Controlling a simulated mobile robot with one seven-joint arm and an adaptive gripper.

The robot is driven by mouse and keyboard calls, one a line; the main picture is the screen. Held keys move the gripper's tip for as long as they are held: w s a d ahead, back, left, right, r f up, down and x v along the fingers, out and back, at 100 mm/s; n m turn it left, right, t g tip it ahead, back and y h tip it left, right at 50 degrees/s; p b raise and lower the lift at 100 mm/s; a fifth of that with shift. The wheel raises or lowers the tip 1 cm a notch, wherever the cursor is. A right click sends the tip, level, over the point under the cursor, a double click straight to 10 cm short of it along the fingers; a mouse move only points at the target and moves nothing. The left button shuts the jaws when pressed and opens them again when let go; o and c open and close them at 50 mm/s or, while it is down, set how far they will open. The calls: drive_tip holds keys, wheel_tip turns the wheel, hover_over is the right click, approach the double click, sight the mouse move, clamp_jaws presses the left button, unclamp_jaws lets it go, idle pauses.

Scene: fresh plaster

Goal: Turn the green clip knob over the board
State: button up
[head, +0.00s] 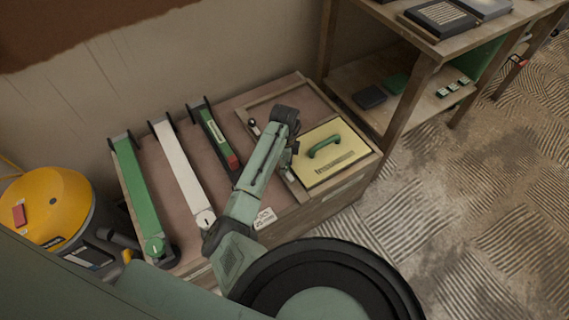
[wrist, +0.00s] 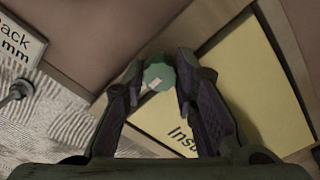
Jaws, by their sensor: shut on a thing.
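The green clip knob (wrist: 158,75) is faceted, with a pale mark on its face. In the wrist view it sits between the two dark fingertips of my gripper (wrist: 159,84), which is shut on it. The yellow board (wrist: 250,80) lies beside and below the knob in that view, partly covered by the fingers, with dark printing. In the head view the board (head: 322,170) lies in a wooden frame at the right of the bench and has a green handle (head: 324,147). My arm hides the knob there.
The bench (head: 278,95) also carries a long green strip (head: 138,190), a white strip (head: 182,170) and a shorter green tool with a red end (head: 217,140). A yellow round machine (head: 45,205) stands at left, wooden shelving (head: 405,95) at right. A white label (wrist: 18,45) shows in the wrist view.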

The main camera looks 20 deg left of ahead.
drive_tip(key=shift+d+r+n+p, duration=0.1)
drive_tip(key=shift+n+p, duration=0.2)
drive_tip(key=shift+p, duration=0.1)
clamp_jaws()
drive_tip(key=n+p, duration=0.2)
drive_tip(key=n, duration=0.1)
drive_tip(key=shift+r, duration=0.1)
drive_tip(key=n+p, duration=0.3)
drive_tip(key=n, duration=0.2)
drive_tip(key=shift+p, duration=0.4)
drive_tip(key=n+p, duration=0.1)
drive_tip(key=n, duration=0.3)
drive_tip(key=shift+n+p, duration=0.4)
drive_tip(key=shift+f+n+p, duration=0.2)
drive_tip(key=shift+n+p, duration=0.1)
drive_tip(key=shift+n, duration=2)
drive_tip(key=o, duration=1.1)
unclamp_jaws()
